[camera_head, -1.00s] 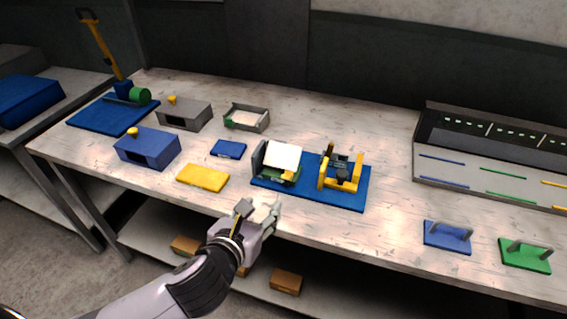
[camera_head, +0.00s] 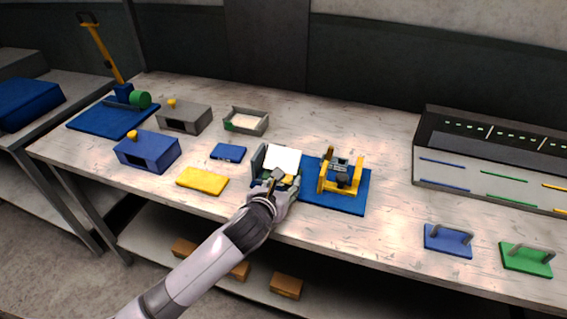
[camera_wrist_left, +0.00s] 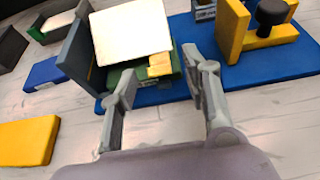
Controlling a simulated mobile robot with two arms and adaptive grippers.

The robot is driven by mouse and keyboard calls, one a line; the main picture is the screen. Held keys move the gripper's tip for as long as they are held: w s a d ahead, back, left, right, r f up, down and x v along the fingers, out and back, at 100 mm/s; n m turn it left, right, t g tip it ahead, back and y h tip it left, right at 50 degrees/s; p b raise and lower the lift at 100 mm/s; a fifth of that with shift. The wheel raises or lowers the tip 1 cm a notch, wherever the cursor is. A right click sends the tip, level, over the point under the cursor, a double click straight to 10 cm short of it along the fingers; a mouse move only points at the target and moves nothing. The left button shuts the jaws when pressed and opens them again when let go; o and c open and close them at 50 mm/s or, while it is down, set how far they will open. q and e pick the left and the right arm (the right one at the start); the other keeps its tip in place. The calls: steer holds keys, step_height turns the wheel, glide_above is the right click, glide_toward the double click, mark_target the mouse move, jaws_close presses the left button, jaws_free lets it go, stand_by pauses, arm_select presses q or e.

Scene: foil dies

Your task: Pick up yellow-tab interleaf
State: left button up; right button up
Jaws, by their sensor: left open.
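The interleaf is a white sheet (camera_head: 284,160) lying tilted on a small dark holder with a green base, on the left part of a blue mat (camera_head: 336,199). In the left wrist view the sheet (camera_wrist_left: 130,30) shows large, with a yellow tab (camera_wrist_left: 160,64) at its near right corner. My left gripper (camera_head: 280,182) is at the near side of the holder. In the left wrist view its two fingers (camera_wrist_left: 158,82) are spread apart with nothing between them, and the yellow tab lies just beyond, between their tips. My right gripper is not in view.
A yellow and black fixture (camera_head: 341,178) stands right of the holder on the mat. A yellow block (camera_head: 202,181) and a blue plate (camera_head: 228,152) lie to the left. A grey tray (camera_head: 246,121) stands behind.

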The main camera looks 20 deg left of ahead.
arm_select(q)
steer(key=shift+w+f, duration=0.25)
steer(key=shift+w, duration=0.25)
steer(key=shift+c, duration=0.5)
steer(key=c, duration=0.9)
